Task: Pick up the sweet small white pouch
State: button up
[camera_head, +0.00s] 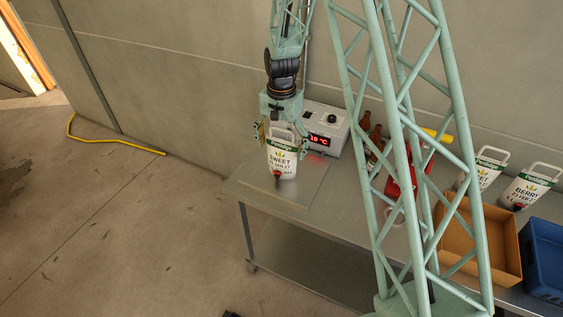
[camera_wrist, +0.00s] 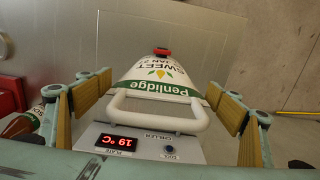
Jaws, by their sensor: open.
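A white pouch (camera_head: 282,158) with a green Penlidge band, the word SWEET, a white loop handle and a red spout stands on the metal plate of the chiller at the table's left end. My gripper (camera_head: 284,132) is open right above it, one finger on each side of its top. In the wrist view the pouch (camera_wrist: 160,75) and its handle (camera_wrist: 158,112) lie between the wooden-faced fingers, with gaps on both sides. A second white SWEET pouch (camera_head: 486,173) stands at the right, partly behind my column, beside a white BERRY pouch (camera_head: 527,189).
The chiller box (camera_head: 325,128) with a red display stands just behind the pouch; the wrist view reads 19 °C. Brown bottles (camera_head: 375,135) and a red container (camera_head: 393,180) are to its right. A cardboard box (camera_head: 508,235) and a blue crate (camera_head: 545,255) sit at the right.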

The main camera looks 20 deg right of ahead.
aim_at(282, 156)
jog(key=shift+s+f+p, duration=0.1)
jog(key=shift+f+p, duration=0.2)
jog(key=shift+f, duration=1.7)
jog(key=shift+c, duration=0.4)
jog(key=c, duration=1.3)
